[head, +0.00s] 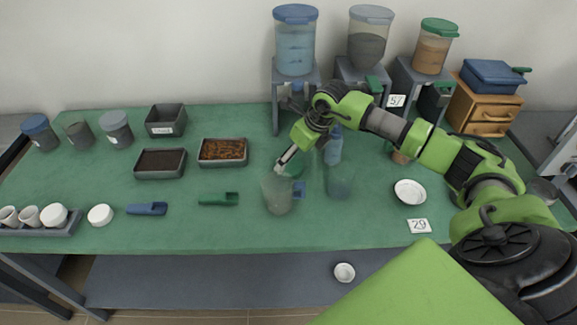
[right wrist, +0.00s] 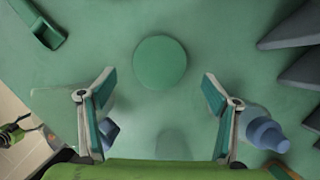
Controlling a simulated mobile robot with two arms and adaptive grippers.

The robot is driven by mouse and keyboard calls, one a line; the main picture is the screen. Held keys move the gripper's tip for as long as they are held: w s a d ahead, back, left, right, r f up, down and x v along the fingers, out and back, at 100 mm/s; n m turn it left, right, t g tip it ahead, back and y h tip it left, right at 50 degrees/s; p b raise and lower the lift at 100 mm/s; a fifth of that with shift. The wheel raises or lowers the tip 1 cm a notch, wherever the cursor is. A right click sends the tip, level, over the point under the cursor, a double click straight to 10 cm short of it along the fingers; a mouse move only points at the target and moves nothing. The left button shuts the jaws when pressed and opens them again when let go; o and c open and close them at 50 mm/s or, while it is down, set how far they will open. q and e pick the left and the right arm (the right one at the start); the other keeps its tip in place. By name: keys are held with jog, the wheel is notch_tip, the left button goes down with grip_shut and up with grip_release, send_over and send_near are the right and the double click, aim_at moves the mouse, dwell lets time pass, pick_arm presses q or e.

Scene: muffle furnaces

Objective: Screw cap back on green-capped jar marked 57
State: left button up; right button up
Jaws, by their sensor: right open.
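A round green cap (right wrist: 160,62) shows in the right wrist view, ahead of and between the fingers of my right gripper (right wrist: 160,84). The gripper is open with nothing between its fingers. In the head view my right gripper (head: 287,158) points down at the cap (head: 293,168), which it partly hides. I cannot tell whether the cap lies on the table or on something. A clear, open-looking jar (head: 277,195) stands just in front, and another clear jar (head: 341,182) stands to its right. The card marked 57 (head: 396,101) is at the dispenser stands. My left gripper is not in view.
A blue-topped bottle (head: 333,150) stands close to the right of the gripper; it also shows in the right wrist view (right wrist: 266,135). Dispensers on grey stands (head: 297,72) line the back. A green scoop (head: 218,199) and a white dish (head: 410,191) lie toward the front.

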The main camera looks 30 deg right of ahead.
aim_at(289, 165)
jog(key=p+x, duration=0.1)
jog(key=x, duration=0.3)
jog(key=shift+w+a+f, duration=0.1)
jog(key=shift+w+f, duration=0.2)
jog(key=c, duration=0.9)
